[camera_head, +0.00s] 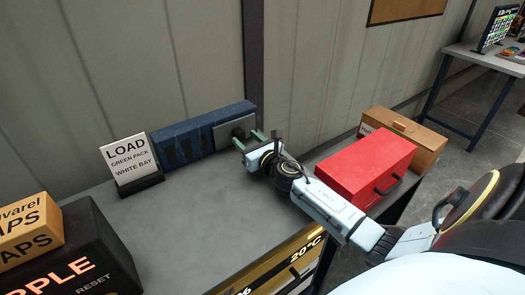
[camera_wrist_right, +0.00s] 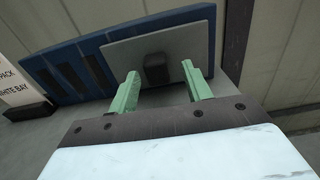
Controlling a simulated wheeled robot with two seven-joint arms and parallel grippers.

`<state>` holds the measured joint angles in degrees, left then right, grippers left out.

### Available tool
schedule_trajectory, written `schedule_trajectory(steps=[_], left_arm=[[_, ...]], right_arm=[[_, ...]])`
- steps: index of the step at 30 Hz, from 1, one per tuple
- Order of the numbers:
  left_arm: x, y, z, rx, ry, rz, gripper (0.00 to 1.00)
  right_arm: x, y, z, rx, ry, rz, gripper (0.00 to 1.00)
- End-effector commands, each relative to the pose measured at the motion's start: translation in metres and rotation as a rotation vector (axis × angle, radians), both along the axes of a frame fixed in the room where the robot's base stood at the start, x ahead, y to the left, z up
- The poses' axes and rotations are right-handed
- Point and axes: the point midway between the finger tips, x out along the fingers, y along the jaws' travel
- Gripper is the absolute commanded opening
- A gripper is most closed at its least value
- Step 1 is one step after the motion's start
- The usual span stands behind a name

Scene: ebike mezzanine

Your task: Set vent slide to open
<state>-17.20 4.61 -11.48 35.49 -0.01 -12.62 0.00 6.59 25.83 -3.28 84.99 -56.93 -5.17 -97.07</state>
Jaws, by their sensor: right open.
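The vent (camera_head: 180,140) is a long dark blue box at the back of the grey table, with dark slots on its left part. A grey slide plate (camera_head: 222,134) covers its right end and carries a small black knob (camera_head: 238,133). In the right wrist view the slide plate (camera_wrist_right: 190,50) and knob (camera_wrist_right: 156,68) show clearly. My right gripper (camera_head: 258,139) is open, its two green fingers (camera_wrist_right: 163,92) apart, just in front of the knob and to either side of it. I cannot tell whether they touch it. My left gripper is not in view.
A sign (camera_head: 130,160) reading LOAD GREEN PACK WHITE BAY stands left of the vent. A red box (camera_head: 365,165) with a handle and a brown box (camera_head: 415,140) stand right of my right arm. Dark and orange boxes sit at the left front. The table's middle (camera_head: 200,215) is clear.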

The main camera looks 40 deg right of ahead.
Motion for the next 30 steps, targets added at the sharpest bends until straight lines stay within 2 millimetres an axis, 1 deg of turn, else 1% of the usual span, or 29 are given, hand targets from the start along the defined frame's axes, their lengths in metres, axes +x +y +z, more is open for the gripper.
schedule_trajectory(steps=[1, 9, 15, 21, 30], left_arm=[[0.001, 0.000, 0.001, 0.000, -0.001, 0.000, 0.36], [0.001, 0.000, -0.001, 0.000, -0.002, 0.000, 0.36], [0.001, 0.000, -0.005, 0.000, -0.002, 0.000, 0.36], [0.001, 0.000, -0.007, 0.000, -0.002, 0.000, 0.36], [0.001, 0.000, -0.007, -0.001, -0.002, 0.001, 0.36]], right_arm=[[-0.010, 0.001, 0.000, -0.001, 0.002, 0.001, 0.49], [-0.062, 0.005, -0.001, -0.003, 0.003, 0.001, 0.49], [-0.095, 0.007, -0.001, -0.001, 0.003, 0.000, 0.49], [-0.112, 0.008, 0.000, -0.001, 0.001, -0.002, 0.49], [-0.116, 0.008, 0.000, -0.001, 0.001, -0.003, 0.49]])
